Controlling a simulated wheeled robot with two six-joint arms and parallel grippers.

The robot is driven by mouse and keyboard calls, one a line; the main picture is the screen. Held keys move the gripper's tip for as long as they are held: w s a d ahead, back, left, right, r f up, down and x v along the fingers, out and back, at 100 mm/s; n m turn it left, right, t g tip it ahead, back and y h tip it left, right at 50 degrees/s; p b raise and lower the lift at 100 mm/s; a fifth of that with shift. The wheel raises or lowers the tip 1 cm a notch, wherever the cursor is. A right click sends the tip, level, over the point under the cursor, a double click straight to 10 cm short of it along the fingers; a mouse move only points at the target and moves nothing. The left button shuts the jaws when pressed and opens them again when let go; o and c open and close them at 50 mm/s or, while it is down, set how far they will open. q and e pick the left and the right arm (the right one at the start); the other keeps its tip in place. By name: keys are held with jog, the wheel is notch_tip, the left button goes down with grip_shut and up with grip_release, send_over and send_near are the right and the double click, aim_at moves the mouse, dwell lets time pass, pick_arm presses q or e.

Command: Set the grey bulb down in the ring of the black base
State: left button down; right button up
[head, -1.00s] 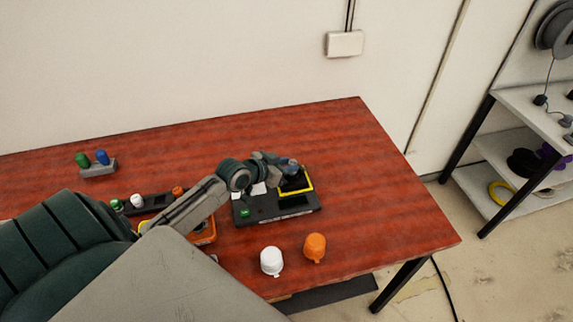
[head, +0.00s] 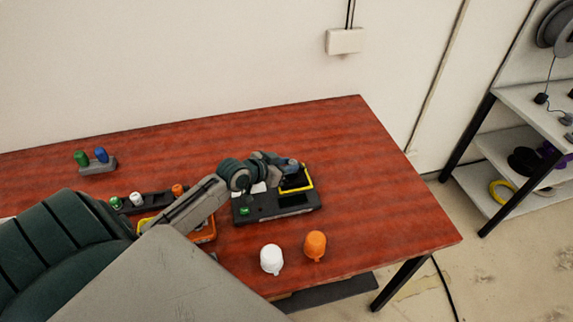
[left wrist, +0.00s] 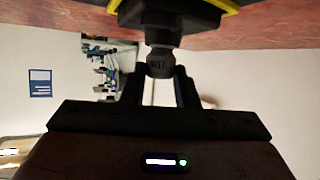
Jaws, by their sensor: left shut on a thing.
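The black base (head: 262,214) lies on the red table, with a yellow-edged dark part (head: 297,191) at its right rear. My left gripper (head: 293,168) is over that part, reaching in from the left. In the left wrist view, the gripper (left wrist: 160,84) is shut on the grey bulb (left wrist: 160,65), whose dark rounded end shows between the fingers. A black shape with yellow edging (left wrist: 170,10) shows just beyond the bulb. In the head view the gripper hides the bulb, and I cannot tell whether it touches the base. My right gripper is not in view.
A white bulb (head: 271,260) and an orange bulb (head: 315,245) stand in front of the base. A dark rack (head: 155,201) of coloured bulbs and an orange-edged unit (head: 205,232) lie left. A grey block (head: 98,167) stands at the back left. The table's right side is clear.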

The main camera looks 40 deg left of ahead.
pick_arm(q)
jog(key=shift+f, duration=0.2)
dwell(0.5)
jog(key=c, duration=0.7)
grip_release()
notch_tip(320, 180, up, 6)
jog(key=p, duration=0.4)
jog(key=shift+p, duration=0.4)
jog(key=shift+f, duration=0.1)
